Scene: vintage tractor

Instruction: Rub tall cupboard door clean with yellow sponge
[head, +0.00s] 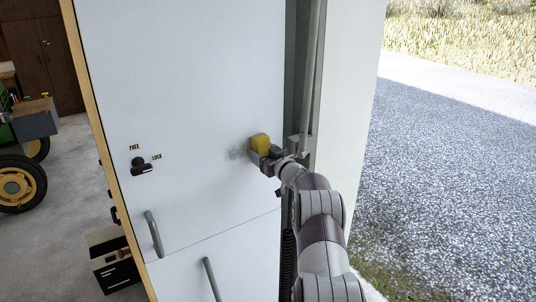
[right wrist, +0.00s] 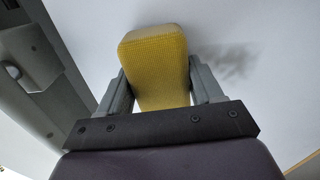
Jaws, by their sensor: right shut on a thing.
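The tall cupboard door (head: 200,70) is a pale, flat panel facing me in the head view. A grey smudge (head: 238,153) marks it just left of the sponge; the smudge also shows in the right wrist view (right wrist: 236,62), right of the sponge. My right gripper (head: 263,155) is shut on the yellow sponge (head: 260,143), which shows large between its two fingers in the right wrist view (right wrist: 155,60). The sponge is at or very near the door surface; I cannot tell whether it touches. My left gripper is not in view.
A black latch knob (head: 141,168) marked FREE and LOCK and a grey handle (head: 154,234) stick out from the door. A vertical rod (head: 312,65) runs beside the door's right edge. A tractor (head: 25,160) stands at left. Gravel ground (head: 440,170) lies open at right.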

